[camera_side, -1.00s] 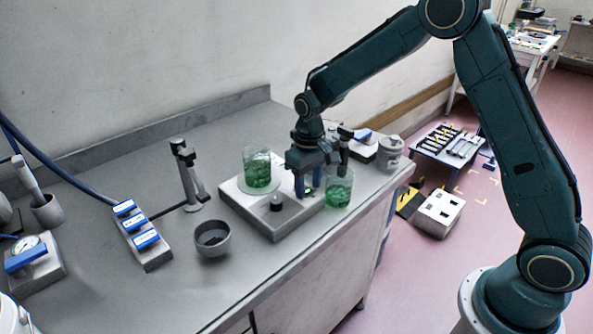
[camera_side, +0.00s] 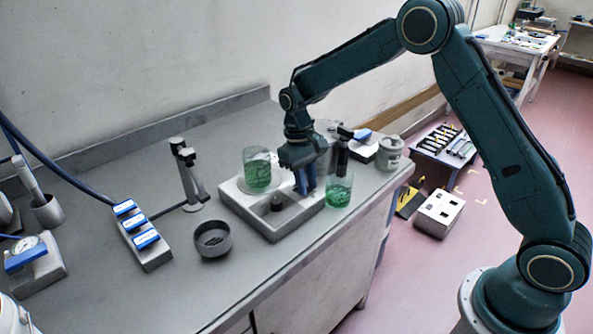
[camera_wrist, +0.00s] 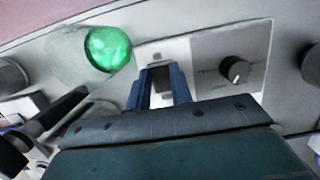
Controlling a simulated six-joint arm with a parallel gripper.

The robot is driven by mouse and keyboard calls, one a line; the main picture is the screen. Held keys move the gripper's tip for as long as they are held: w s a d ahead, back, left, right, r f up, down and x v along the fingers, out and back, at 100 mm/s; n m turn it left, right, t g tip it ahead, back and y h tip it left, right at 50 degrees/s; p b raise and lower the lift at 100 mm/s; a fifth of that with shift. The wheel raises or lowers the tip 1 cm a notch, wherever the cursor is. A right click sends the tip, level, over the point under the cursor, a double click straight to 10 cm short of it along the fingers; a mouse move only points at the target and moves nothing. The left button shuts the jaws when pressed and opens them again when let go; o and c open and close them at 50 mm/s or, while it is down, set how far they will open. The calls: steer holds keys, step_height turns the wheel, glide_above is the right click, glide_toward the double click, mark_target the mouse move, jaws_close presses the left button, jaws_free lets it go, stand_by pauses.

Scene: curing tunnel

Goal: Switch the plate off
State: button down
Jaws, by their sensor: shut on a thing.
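The plate (camera_side: 243,207) is a grey flat unit on the bench with a dark knob (camera_side: 277,201). A beaker of green liquid (camera_side: 258,173) stands on its left part. In the wrist view the knob (camera_wrist: 235,70) sits on a pale panel (camera_wrist: 205,55). My gripper (camera_side: 305,188) points down over the right part of the plate, right of the knob. In the wrist view its blue fingers (camera_wrist: 161,95) are shut on a small grey part, apparently the plate's switch (camera_wrist: 160,72). The fingers mostly hide this part, so its position cannot be read.
A second green beaker (camera_side: 339,189) stands close right of my gripper; it also shows in the wrist view (camera_wrist: 108,48). A dark bowl (camera_side: 212,240), a clamp stand (camera_side: 190,180) and a blue-labelled block (camera_side: 143,238) are to the left. A lidded jar (camera_side: 390,153) is right.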

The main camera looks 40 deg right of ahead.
steer(key=shift+w+g, duration=0.1)
steer(key=shift+g, duration=0.2)
steer(key=c, duration=1.2)
jaws_free()
steer(key=shift+c, duration=0.2)
steer(key=shift+r, duration=0.1)
steer(key=v, duration=1.3)
steer(key=shift+r, duration=0.3)
